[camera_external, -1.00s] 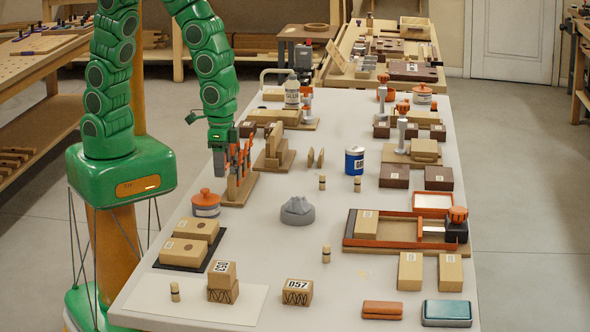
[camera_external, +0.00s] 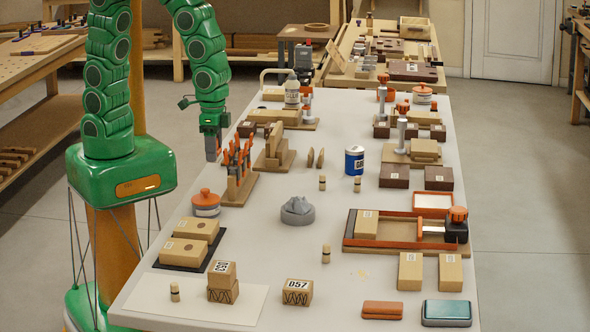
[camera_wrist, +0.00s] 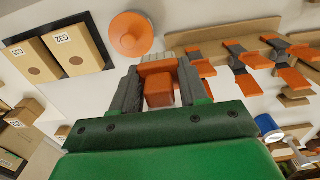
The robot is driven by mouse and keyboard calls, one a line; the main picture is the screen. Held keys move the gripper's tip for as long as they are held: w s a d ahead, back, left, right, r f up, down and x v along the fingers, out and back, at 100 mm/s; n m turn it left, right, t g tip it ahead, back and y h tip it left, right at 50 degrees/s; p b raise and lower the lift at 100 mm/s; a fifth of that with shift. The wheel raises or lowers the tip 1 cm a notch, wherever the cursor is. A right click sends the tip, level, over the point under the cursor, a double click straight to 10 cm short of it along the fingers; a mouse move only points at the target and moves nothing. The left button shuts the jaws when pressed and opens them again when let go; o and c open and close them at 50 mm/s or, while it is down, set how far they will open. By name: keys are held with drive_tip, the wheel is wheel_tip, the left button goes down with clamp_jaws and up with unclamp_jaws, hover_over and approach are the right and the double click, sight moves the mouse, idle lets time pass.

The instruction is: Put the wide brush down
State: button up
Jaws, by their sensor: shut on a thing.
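My gripper (camera_external: 212,153) hangs above the left edge of the bench, left of the tool rack. In the wrist view its two dark fingers (camera_wrist: 158,82) are shut on the wide brush (camera_wrist: 159,93), which has an orange-brown handle block and a pale bristle end between the fingertips. In the external view the brush cannot be told apart from the gripper. The tool rack (camera_external: 236,190) is a wooden stand with several orange-handled tools; it also shows at the upper right of the wrist view (camera_wrist: 215,38).
An orange-lidded jar (camera_external: 206,203) stands in front of the rack. Two wooden blocks lie on a dark mat (camera_external: 168,265) nearer the front. A grey lump on a round base (camera_external: 297,212) stands mid-bench. The grey bench top (camera_external: 255,250) is clear around it.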

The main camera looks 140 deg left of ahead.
drive_tip(key=w+a, duration=0.5)
drive_tip(key=w, duration=0.1)
hover_over(382, 202)
drive_tip(key=shift+w+f, duration=0.1)
drive_tip(key=shift+f, duration=6.45)
drive_tip(key=shift+f, duration=0.15)
drive_tip(key=o, duration=1)
drive_tip(key=shift+o, duration=0.2)
